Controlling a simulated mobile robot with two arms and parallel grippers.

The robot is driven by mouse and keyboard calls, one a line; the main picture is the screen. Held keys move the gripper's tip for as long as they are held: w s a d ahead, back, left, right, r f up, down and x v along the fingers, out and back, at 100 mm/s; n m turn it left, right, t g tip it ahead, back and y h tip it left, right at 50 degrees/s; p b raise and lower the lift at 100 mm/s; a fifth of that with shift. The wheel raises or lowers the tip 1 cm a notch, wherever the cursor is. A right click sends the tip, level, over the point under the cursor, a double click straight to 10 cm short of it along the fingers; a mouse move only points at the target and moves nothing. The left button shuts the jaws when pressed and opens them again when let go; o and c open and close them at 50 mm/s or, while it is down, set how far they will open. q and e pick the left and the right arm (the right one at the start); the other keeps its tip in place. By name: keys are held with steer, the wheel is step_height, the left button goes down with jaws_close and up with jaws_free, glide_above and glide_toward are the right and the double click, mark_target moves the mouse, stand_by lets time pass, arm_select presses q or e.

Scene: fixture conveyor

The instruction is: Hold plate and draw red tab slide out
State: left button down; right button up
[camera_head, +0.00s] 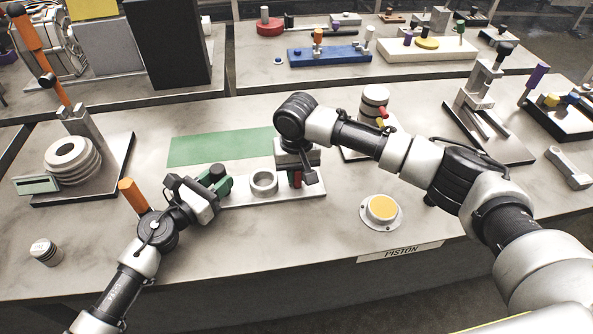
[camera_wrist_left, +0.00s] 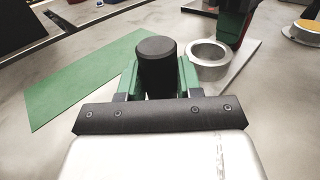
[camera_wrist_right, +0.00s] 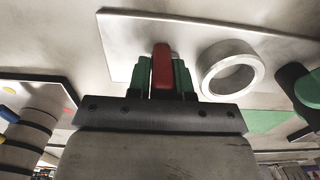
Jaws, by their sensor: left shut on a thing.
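The pale plate (camera_head: 240,199) lies on the table with a metal ring (camera_head: 264,184) at its middle. My left gripper (camera_head: 217,180) is shut on the dark round knob (camera_wrist_left: 157,64) at the plate's left end; its green fingers flank the knob in the left wrist view. The red tab (camera_wrist_right: 161,70) stands at the plate's right end. My right gripper (camera_wrist_right: 163,78) is over that end, its green fingers close on both sides of the tab. Whether they press on it cannot be told. The slide under the tab is hidden by the gripper.
A green mat (camera_head: 210,149) lies behind the plate. A yellow-topped round flange (camera_head: 381,209) is to the right, near the PISTON label (camera_head: 400,252). A finned cylinder fixture (camera_head: 72,163) stands at left, a ribbed metal piece (camera_head: 46,253) in front of it. The table before the plate is clear.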

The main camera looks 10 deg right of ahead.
arm_select(q)
steer(key=shift+s+f, duration=0.1)
steer(key=shift+f, duration=0.05)
arm_select(e)
jaws_close()
steer(key=d, duration=0.4)
steer(key=shift+d, duration=0.4)
steer(key=o, duration=0.5)
jaws_free()
steer(key=shift+a, duration=0.1)
step_height(320, 180, up, 12)
steer(key=shift+r, duration=0.1)
